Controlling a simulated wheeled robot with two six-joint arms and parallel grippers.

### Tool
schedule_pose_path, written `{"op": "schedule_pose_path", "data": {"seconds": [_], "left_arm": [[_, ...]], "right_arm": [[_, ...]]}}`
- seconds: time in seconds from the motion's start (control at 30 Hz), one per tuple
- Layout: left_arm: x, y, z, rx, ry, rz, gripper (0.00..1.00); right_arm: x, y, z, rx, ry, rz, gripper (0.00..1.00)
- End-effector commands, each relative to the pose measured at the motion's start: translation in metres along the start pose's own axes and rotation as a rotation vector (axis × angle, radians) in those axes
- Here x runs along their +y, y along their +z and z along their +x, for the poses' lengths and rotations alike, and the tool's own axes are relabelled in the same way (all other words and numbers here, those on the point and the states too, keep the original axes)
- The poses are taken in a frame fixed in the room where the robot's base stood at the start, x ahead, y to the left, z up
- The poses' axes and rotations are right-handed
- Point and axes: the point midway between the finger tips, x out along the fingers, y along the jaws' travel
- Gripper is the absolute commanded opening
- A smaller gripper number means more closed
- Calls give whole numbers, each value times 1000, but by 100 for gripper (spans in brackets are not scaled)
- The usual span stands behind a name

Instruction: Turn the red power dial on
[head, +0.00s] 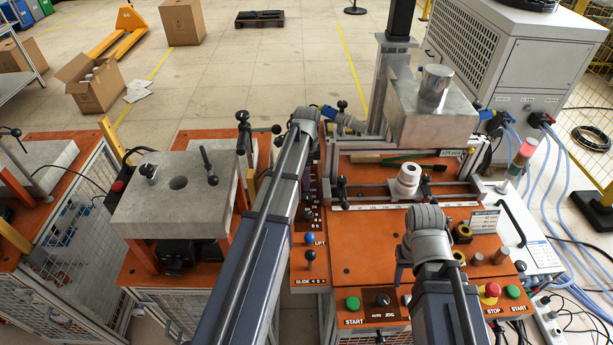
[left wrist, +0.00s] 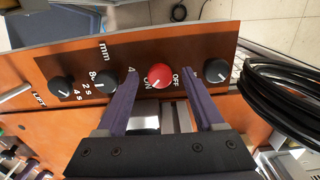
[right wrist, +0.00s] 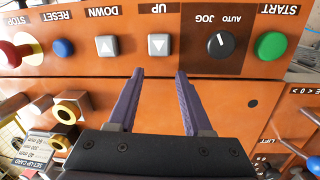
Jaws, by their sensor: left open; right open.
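The red power dial (left wrist: 160,77) sits on a dark label strip with ON and OFF printed beside it in the left wrist view. My left gripper (left wrist: 159,71) is open, with one purple finger on each side of the dial and a visible gap to each. A small pale mark shows on the dial, but I cannot tell its setting surely. In the head view the dial is hidden by my left arm (head: 265,205). My right gripper (right wrist: 160,73) is open and empty above the orange front panel, facing the buttons.
Black knobs (left wrist: 107,80) flank the red dial on the same strip. A black cable coil (left wrist: 285,90) lies to the right there. The front panel has a green START button (right wrist: 271,46), a JOG/AUTO knob (right wrist: 220,44) and a red STOP button (right wrist: 10,54). A steel block (head: 440,112) stands behind.

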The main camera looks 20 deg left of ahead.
Motion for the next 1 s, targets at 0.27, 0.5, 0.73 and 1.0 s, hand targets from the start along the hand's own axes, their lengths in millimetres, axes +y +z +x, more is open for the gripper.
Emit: {"op": "schedule_pose_path", "data": {"seconds": [0.27, 0.5, 0.73, 1.0], "left_arm": [[0, 0, -2, 0, 0, -1, 69], [0, 0, -20, 0, 0, -1, 69], [0, 0, -51, 0, 0, 0, 69], [0, 0, -78, 0, 0, 0, 69]], "right_arm": [[0, 0, -2, 0, 0, 0, 50], [2, 1, -20, 0, 0, 0, 50], [5, 3, -50, 0, 0, -1, 50], [7, 4, -77, 0, 0, -2, 50]]}}
